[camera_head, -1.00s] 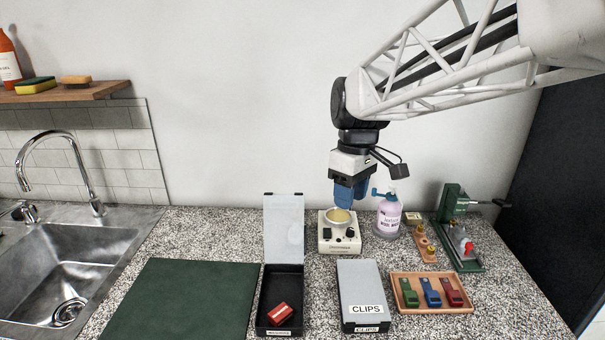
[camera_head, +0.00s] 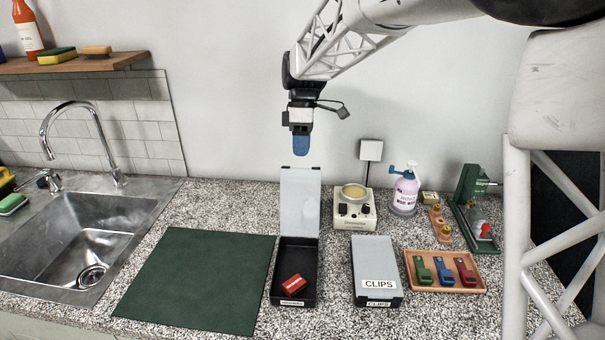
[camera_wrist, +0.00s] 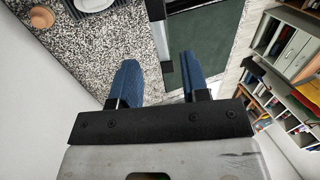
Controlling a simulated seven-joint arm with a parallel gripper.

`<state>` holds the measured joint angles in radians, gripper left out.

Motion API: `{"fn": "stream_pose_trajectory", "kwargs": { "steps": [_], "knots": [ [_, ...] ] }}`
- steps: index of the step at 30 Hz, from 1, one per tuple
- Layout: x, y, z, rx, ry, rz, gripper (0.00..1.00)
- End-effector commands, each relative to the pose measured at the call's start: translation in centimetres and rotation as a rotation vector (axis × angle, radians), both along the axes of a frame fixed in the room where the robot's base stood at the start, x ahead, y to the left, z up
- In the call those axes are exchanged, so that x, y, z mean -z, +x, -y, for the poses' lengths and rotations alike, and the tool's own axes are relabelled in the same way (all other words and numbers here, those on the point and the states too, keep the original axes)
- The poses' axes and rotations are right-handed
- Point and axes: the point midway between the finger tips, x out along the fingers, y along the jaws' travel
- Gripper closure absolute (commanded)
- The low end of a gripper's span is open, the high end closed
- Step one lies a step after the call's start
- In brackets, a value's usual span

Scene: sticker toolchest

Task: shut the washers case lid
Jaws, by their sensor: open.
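The washers case (camera_head: 309,262) is the open black box on the worktop, with a small label on its front too blurred to read. A red box (camera_head: 293,284) lies inside it. Its pale grey lid (camera_head: 300,203) stands upright at the back edge. My gripper (camera_head: 301,153) has blue fingers pointing down and hangs above the lid's top edge, apparently apart from it. How far behind or in front of the lid it is, I cannot tell. In the wrist view, the fingers (camera_wrist: 159,75) are spread with nothing between them, and a dark edge, probably the case or lid, shows beyond.
A shut clips case (camera_head: 374,262) stands right of the washers case, and a dark green mat (camera_head: 195,280) lies left. Behind are a cream device (camera_head: 354,214) and a spray bottle (camera_head: 404,192). A tray (camera_head: 445,284) holds coloured clips. The sink (camera_head: 80,250) is far left.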

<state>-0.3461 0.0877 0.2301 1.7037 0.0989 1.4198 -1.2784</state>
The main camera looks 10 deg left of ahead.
Motion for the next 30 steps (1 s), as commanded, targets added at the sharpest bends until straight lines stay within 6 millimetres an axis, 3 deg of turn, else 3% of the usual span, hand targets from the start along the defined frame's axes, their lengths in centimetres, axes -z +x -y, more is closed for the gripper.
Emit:
{"fn": "stream_pose_trajectory", "kwargs": {
  "steps": [14, 30],
  "knots": [
    [0.4, -0.1, 0.0, -0.001, 0.000, -0.001, 0.58],
    [5.5, -1.8, 0.0, -0.001, 0.000, -0.002, 0.58]
  ]
}}
